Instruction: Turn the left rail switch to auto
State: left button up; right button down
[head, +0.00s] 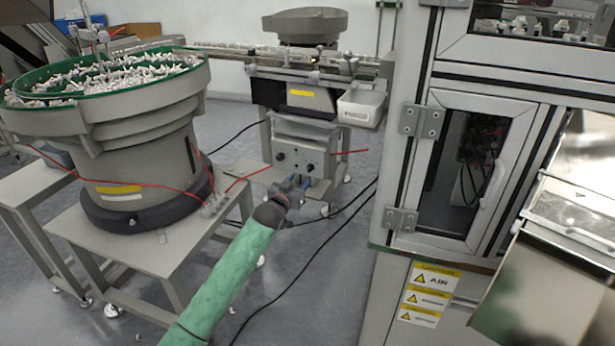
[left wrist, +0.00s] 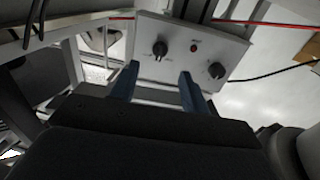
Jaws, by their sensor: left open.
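A light grey switch box (head: 302,150) hangs under the feeder rail in the head view. Its panel (left wrist: 180,32) fills the top of the left wrist view. A black left knob (left wrist: 160,50) and a black right knob (left wrist: 217,70) sit on it, with a small red button or lamp (left wrist: 194,47) between them. The knob labels are too small to read. My left gripper (head: 300,182) is in front of the box's lower part. In the left wrist view its blue fingers (left wrist: 158,86) are apart and empty, with the left knob beyond the gap. My right gripper is not in view.
A bowl feeder (head: 150,140) full of white parts stands on a table at the left. Red air lines run beside the switch box. A machine cabinet with a door (head: 470,165) stands at the right. Black cables lie on the floor.

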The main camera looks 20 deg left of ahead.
aim_at(309, 169)
pick_arm(q)
jog(key=shift+w+d, duration=0.2)
jog(key=shift+w, duration=1.05)
jog(key=shift+w+d, duration=0.15)
jog(key=shift+w, duration=1.05)
jog(key=shift+w+d, duration=0.2)
jog(key=shift+w, duration=1.05)
jog(key=shift+r, duration=0.1)
jog(key=c, duration=1)
